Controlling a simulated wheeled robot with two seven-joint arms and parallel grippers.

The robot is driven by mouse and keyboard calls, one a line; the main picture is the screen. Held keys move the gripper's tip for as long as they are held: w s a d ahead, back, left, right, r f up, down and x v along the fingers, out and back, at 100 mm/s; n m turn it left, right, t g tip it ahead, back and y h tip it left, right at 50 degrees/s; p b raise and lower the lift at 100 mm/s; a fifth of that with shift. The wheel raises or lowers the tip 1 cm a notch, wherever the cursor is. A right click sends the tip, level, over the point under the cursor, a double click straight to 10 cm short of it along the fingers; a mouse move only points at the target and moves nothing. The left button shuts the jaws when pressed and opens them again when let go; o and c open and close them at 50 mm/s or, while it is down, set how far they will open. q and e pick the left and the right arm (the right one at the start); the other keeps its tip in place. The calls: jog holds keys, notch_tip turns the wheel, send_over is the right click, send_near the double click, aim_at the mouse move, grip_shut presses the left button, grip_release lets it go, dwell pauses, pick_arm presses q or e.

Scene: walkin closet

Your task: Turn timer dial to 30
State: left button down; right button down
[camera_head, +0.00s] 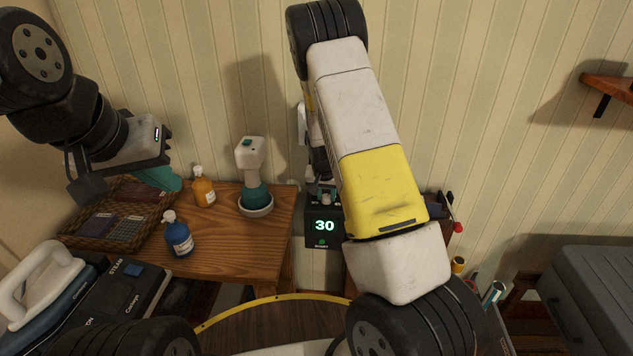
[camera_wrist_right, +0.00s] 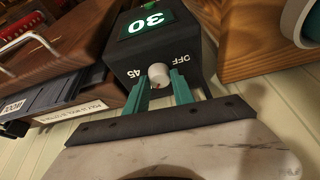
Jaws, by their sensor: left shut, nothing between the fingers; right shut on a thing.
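The timer (camera_head: 324,227) is a dark box whose lit display reads 30. It also shows in the right wrist view (camera_wrist_right: 190,50), where its display is upside down. Its small white dial (camera_wrist_right: 159,75) has a small reddish mark and sits between the printed labels 45 and OFF. My right gripper (camera_wrist_right: 161,82) is shut on the dial, one teal finger on each side. In the head view my right arm largely hides that grip. My left gripper (camera_head: 163,178) is shut and empty, above the wicker tray at the left.
A wicker tray (camera_head: 75,238), an orange bottle (camera_head: 204,190), a blue bottle (camera_head: 178,238) and a white-and-teal device (camera_head: 252,175) stand on the wooden table (camera_head: 240,245). A steam iron (camera_head: 45,275) is at the lower left. A grey case (camera_head: 600,290) is at the right.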

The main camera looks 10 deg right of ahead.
dwell(0.4)
jog(key=c, duration=1.1)
grip_release()
jog(key=v, duration=0.7)
jog(key=shift+s+r, duration=0.2)
jog(key=shift+r, duration=0.15)
